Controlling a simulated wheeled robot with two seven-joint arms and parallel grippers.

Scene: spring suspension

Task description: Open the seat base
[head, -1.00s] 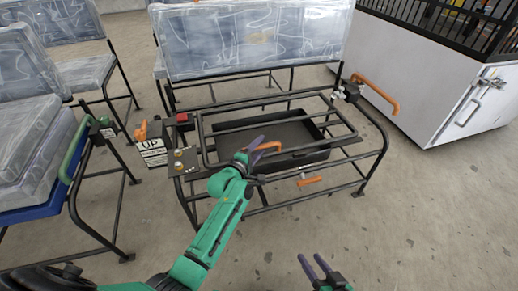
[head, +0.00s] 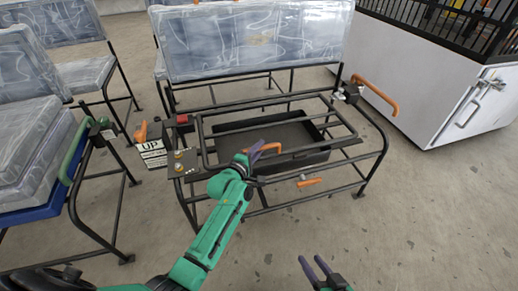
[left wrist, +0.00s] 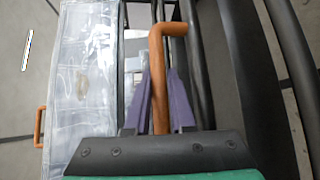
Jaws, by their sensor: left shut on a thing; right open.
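The seat base (head: 335,110) is a black tubular frame in the middle of the head view, with a dark tray (head: 300,158) inside it. An orange handle (head: 267,147) is at its near side. My left gripper (head: 254,151) is shut on this handle. In the left wrist view the orange handle (left wrist: 157,80) runs between the two purple fingers (left wrist: 157,95) and bends right at its far end. My right gripper (head: 316,268) is open and empty at the bottom of the head view, apart from the seat base.
A second orange handle (head: 310,182) is on the near lower side, and another (head: 378,95) at the right. A sign reading UP (head: 152,150) stands left. A plastic-wrapped backrest (head: 250,40) is behind. A white cabinet (head: 440,90) is at right. Floor at lower right is clear.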

